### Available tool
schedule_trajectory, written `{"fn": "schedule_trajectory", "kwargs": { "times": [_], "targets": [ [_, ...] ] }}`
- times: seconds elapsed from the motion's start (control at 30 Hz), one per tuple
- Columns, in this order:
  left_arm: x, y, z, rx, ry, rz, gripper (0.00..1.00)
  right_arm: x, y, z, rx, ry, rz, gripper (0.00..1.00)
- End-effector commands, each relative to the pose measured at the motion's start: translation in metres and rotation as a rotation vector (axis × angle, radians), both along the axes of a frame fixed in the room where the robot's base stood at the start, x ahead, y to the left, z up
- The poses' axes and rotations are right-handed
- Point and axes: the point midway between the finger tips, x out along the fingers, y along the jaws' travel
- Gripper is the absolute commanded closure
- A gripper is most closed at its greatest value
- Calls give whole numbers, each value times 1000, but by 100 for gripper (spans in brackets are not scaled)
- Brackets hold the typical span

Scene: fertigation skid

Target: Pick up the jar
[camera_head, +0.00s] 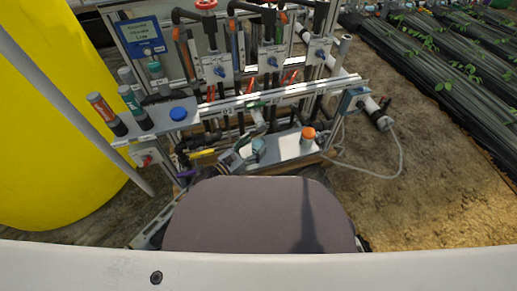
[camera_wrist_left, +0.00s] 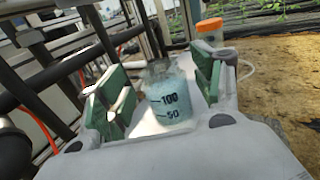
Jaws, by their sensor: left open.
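A clear jar with an orange lid (camera_head: 308,136) stands upright on the white shelf of the skid. It also shows beyond my fingers at the upper right of the left wrist view (camera_wrist_left: 210,32). A beaker of pale blue liquid, marked 50 and 100 (camera_wrist_left: 172,103), stands nearer, between my open green-padded fingers in that view; in the head view the beaker (camera_head: 258,146) is left of the jar. My left gripper (camera_head: 247,149) is open, with its fingers to either side of the beaker; I cannot tell whether they touch it. My right gripper is out of view.
A rail with valves and pipes (camera_head: 255,101) runs behind and above the shelf. Bottles and a blue cap (camera_head: 178,113) are at its left. A large yellow tank (camera_head: 50,130) fills the left side. Bare soil (camera_head: 430,170) lies right.

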Motion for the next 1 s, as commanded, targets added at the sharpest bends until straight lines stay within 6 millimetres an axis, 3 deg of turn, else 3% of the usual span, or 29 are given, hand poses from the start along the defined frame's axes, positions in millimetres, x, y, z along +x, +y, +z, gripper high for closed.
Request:
{"fn": "schedule_trajectory", "kwargs": {
  "times": [0.4, 0.9, 1.0],
  "targets": [
    [19, -19, 1, 0, 0, -1, 34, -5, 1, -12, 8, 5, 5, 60],
    [20, -20, 1, -1, 1, 0, 34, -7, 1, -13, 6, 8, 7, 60],
    [20, -20, 1, -1, 1, 0, 44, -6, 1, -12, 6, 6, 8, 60]
  ]
}}
